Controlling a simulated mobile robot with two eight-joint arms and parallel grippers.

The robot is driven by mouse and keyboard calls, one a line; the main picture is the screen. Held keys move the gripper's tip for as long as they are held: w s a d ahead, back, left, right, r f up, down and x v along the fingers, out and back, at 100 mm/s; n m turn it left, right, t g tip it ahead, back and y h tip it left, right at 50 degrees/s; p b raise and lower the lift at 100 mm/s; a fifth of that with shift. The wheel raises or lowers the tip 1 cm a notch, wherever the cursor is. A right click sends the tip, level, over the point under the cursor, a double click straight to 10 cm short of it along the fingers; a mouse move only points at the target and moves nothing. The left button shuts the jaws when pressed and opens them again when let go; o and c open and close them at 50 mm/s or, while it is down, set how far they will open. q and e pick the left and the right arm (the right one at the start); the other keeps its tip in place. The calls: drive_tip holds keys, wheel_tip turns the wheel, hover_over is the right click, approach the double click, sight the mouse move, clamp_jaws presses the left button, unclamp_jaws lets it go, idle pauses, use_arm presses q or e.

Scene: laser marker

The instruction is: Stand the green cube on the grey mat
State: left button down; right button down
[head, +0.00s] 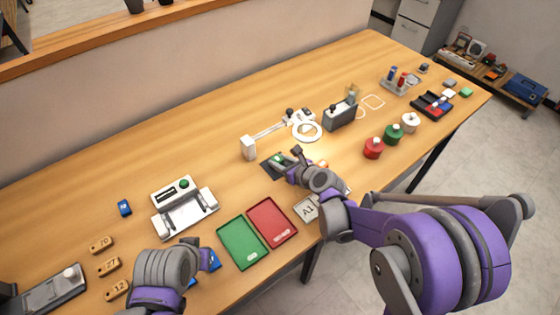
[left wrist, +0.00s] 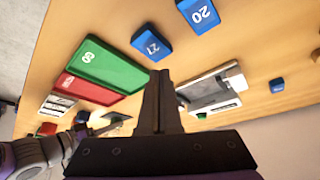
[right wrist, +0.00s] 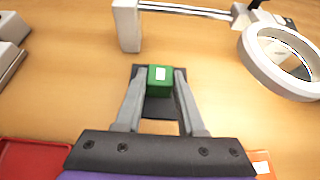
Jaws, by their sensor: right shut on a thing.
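The green cube (right wrist: 160,78) has a small white label and sits between the fingertips of my right gripper (right wrist: 160,74), which is shut on it. In the head view the cube (head: 279,159) is partly hidden by my right gripper (head: 294,156). The dark grey mat (right wrist: 158,108) shows under and around the cube; its left part shows in the head view (head: 268,170). I cannot tell whether the cube touches the mat. My left gripper (left wrist: 160,100) is shut and empty, over the front left of the table.
A magnifier lamp (right wrist: 268,60) with a white post stands just behind the mat. A green tray (head: 243,243) and a red tray (head: 272,224) lie in front. A white fixture (head: 185,212) is left. An orange block (right wrist: 262,168) lies close to my right gripper.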

drive_tip(key=shift+f, duration=0.1)
drive_tip(key=shift+f, duration=0.15)
drive_tip(key=c, duration=0.5)
unclamp_jaws()
drive_tip(key=shift+r, duration=0.2)
